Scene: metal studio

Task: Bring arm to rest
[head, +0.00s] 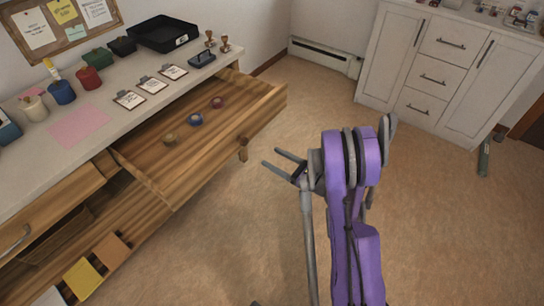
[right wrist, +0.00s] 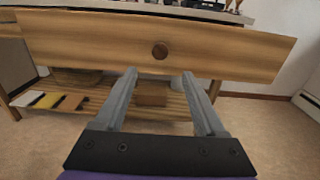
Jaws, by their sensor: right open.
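My right gripper (head: 283,165) is open and empty, on the purple arm to the right of the desk in the head view. Its two fingers also show in the right wrist view (right wrist: 160,88), spread apart with nothing between them. They point toward the front of a pulled-out wooden drawer (right wrist: 100,42) with a round knob (right wrist: 160,50). The gripper is apart from the drawer front in the head view. My left gripper is not in view.
The open drawer (head: 185,160) holds several small rolls, including a blue one (head: 195,119). The desk top (head: 40,155) carries cups, clipboards, stamps and a black tray (head: 163,34). A white cabinet (head: 390,60) stands at the back right. The floor (head: 440,220) right of my arm is mostly clear.

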